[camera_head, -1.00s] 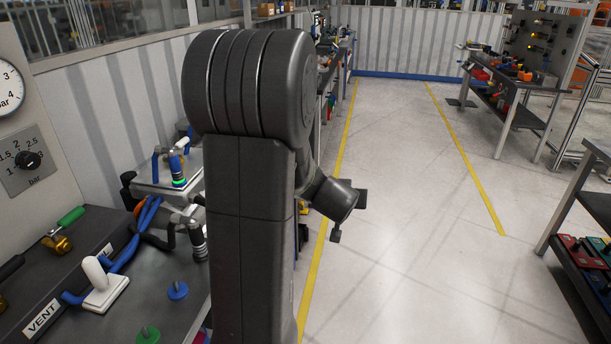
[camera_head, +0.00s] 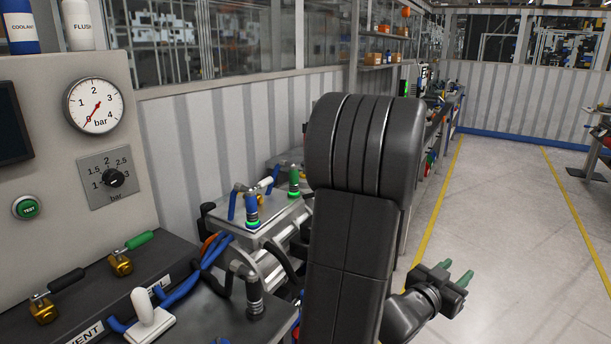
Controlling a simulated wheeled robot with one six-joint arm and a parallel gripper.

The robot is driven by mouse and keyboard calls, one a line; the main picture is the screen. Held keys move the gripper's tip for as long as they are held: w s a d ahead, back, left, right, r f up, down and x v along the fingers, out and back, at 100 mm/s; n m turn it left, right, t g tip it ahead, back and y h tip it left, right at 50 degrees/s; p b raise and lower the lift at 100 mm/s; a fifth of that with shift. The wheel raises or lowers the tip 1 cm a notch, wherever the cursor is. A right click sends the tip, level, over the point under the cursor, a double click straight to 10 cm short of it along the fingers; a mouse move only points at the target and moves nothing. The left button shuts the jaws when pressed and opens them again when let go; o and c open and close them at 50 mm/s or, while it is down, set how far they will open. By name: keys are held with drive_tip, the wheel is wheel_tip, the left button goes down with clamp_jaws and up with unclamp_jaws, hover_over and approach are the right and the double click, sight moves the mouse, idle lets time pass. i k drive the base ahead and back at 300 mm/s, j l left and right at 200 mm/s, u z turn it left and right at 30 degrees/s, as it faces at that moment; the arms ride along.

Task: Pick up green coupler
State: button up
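A green coupler (camera_head: 293,179) with a lit green ring at its base stands upright on a grey metal block on the left bench, just left of my arm's upper part. A blue coupler (camera_head: 252,208), also with a lit ring, stands in front of it to the left. My gripper (camera_head: 468,277) is at the lower right over the aisle, well away from the coupler. Its two green-tipped fingers are parted with nothing visible between them.
My arm hides part of the bench behind the block. A dark hose fitting (camera_head: 254,299), blue hoses (camera_head: 207,265) and brass valves (camera_head: 120,263) crowd the bench. A panel with a gauge (camera_head: 94,105) rises at left. The aisle floor at right is clear.

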sight(293, 172)
drive_tip(key=i+l+u, duration=0.15)
drive_tip(key=i+l, duration=0.35)
drive_tip(key=i+l+u, duration=0.15)
drive_tip(key=i+l, duration=0.35)
drive_tip(key=l, duration=0.25)
drive_tip(key=u, duration=1.9)
drive_tip(key=k+l, duration=0.05)
